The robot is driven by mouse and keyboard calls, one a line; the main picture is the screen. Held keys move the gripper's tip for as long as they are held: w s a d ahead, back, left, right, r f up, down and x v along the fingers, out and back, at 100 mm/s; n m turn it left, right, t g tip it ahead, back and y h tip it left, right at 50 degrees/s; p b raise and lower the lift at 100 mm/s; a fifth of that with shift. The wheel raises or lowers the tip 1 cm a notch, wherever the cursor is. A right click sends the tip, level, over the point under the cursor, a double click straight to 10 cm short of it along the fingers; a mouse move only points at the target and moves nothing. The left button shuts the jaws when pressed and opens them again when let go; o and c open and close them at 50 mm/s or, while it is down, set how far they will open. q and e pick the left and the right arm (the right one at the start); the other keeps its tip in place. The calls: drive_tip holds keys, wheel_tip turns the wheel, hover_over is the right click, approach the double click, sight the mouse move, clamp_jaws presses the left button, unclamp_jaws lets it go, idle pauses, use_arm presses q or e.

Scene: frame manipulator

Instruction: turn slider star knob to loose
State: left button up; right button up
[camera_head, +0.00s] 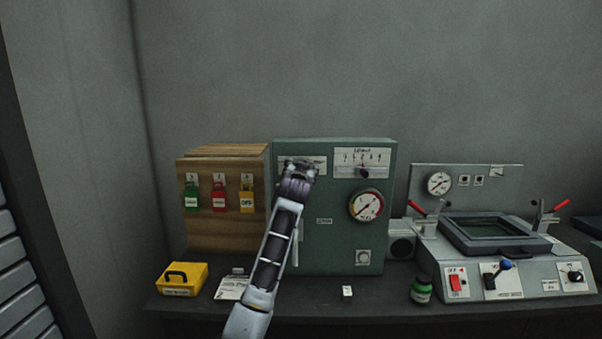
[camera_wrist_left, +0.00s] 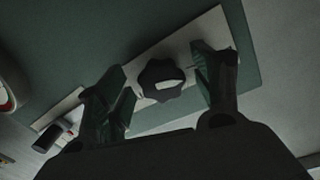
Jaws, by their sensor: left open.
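The star knob (camera_wrist_left: 160,80) is dark and lobed with a pale mark across its middle; it sits on a light plate (camera_wrist_left: 190,42) on the green panel. In the head view my left gripper covers it. My left gripper (camera_head: 300,168) is in front of the upper left of the green cabinet (camera_head: 330,240). In the left wrist view its fingers (camera_wrist_left: 160,90) are apart, one on either side of the knob. I cannot tell whether they touch it. A small dark cylindrical part (camera_wrist_left: 48,137) shows at the lower left. My right gripper is not in view.
The cabinet also has a scale plate with a dark knob (camera_head: 363,171) and a round gauge (camera_head: 367,205). A wooden box (camera_head: 222,235) with coloured lock tags stands left. A yellow case (camera_head: 182,280) and green jar (camera_head: 421,290) are on the bench. A grey machine (camera_head: 525,283) stands right.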

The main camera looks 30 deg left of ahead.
use_arm(q)
drive_tip(key=v, duration=1.2)
idle(0.5)
idle(0.5)
